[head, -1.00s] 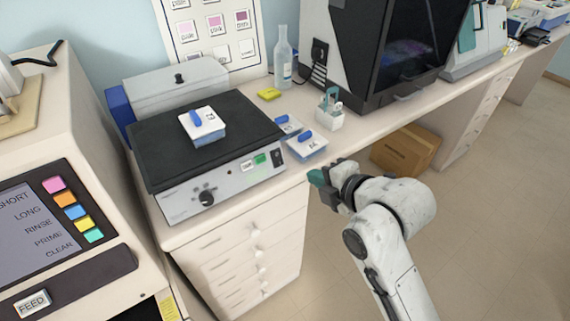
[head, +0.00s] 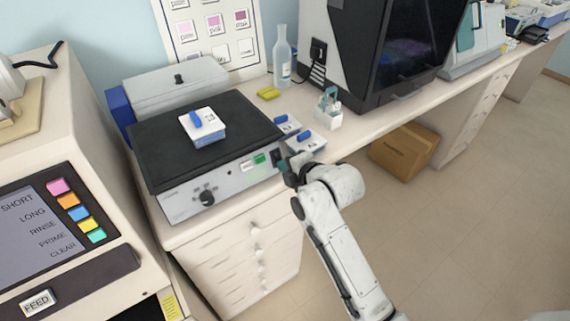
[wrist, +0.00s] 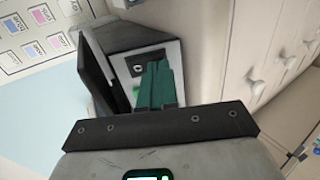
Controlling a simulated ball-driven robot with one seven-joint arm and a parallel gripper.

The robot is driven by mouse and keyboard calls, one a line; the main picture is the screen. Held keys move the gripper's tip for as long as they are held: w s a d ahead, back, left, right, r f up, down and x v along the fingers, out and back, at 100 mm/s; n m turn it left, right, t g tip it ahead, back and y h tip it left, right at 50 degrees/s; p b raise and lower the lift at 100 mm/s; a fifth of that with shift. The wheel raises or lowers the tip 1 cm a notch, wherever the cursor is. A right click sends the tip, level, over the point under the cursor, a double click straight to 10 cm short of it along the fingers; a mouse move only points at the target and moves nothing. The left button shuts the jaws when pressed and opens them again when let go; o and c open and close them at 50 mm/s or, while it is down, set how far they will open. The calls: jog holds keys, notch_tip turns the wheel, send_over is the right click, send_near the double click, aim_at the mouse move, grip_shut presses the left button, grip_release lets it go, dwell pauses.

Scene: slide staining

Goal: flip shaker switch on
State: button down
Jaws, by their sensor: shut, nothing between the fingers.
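The shaker (head: 227,181) has a black top platform (head: 165,137) and a grey front panel with a black knob (head: 207,197), a green lit part (head: 260,158) and a dark rocker switch (head: 278,156) at its right end. My gripper (head: 285,168) is at the right end of the panel, close in front of the switch; I cannot tell whether it touches. In the wrist view its green fingers (wrist: 158,86) are together and empty, pointing at the panel. The switch is hidden behind them there, and its on or off position is too small to tell.
A lidded staining dish (head: 204,133) sits on the platform. Two similar dishes (head: 305,143) stand on the bench just right of the shaker, close to my gripper. A white holder (head: 328,117) stands beyond them.

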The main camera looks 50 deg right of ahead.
jog(key=shift+w+f, duration=0.15)
jog(key=shift+w, duration=0.15)
jog(key=shift+w+d+f, duration=0.1)
jog(key=shift+f, duration=0.05)
dwell(0.4)
jog(key=shift+r+p, duration=0.85)
jog(key=shift+p, duration=0.05)
jog(key=b+v, duration=0.1)
jog(key=v, duration=0.9)
jog(key=shift+s+r, duration=0.15)
jog(key=shift+s, duration=0.2)
